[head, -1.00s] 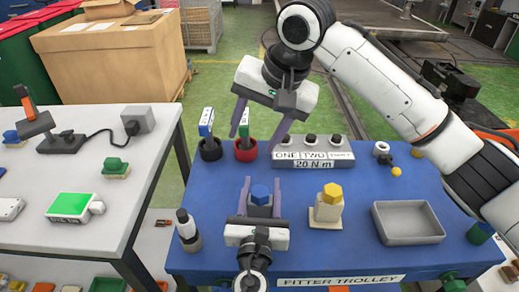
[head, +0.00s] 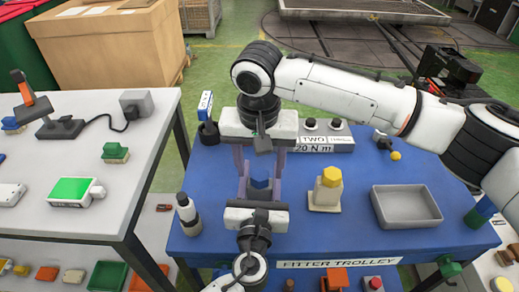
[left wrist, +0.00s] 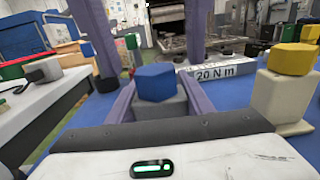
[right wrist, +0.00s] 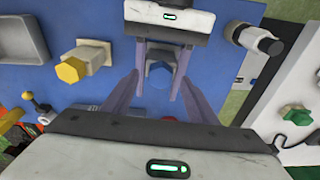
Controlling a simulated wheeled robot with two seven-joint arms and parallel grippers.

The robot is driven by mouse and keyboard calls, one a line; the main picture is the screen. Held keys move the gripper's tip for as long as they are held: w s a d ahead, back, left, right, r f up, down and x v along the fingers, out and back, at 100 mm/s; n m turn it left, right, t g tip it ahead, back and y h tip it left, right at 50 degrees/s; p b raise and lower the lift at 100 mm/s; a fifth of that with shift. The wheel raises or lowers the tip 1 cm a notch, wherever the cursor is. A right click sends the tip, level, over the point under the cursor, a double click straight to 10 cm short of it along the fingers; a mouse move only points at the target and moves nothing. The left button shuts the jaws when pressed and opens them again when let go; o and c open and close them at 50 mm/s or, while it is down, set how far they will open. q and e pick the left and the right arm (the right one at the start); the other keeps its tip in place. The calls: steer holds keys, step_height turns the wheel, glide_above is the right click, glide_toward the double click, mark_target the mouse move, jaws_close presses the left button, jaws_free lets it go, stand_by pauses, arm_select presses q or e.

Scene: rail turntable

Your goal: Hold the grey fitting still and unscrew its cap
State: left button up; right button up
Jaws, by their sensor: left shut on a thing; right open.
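The grey fitting (left wrist: 160,109) stands on the blue trolley top, with a blue hexagonal cap (left wrist: 156,83) on it. The cap also shows in the head view (head: 260,184). My left gripper (head: 259,190) is shut on the grey fitting, its fingers on either side below the cap. My right gripper (head: 258,168) is above and behind the fitting, pointing down, fingers spread. In the right wrist view its open fingers (right wrist: 157,88) frame the blue cap (right wrist: 159,75) without touching it. The right hand hides the red pot seen earlier.
A cream fitting with a yellow cap (head: 331,178) stands just right of the grey fitting. A grey tray (head: 407,229) lies further right. The 20 N m block (head: 338,138) is behind. A white bench (head: 100,220) is at left.

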steer(key=shift+w+f, duration=0.15)
steer(key=shift+f, duration=0.9)
steer(key=c, duration=1.2)
steer(key=shift+o, duration=0.2)
steer(key=n+y, duration=0.1)
steer(key=n, duration=0.5)
steer(key=n, duration=0.6)
steer(key=shift+d+g+y, duration=0.15)
steer(key=shift+g+y, duration=0.15)
steer(key=shift+g, duration=0.1)
steer(key=n, duration=0.6)
steer(key=shift+w+g, duration=0.1)
steer(key=shift+g, duration=0.3)
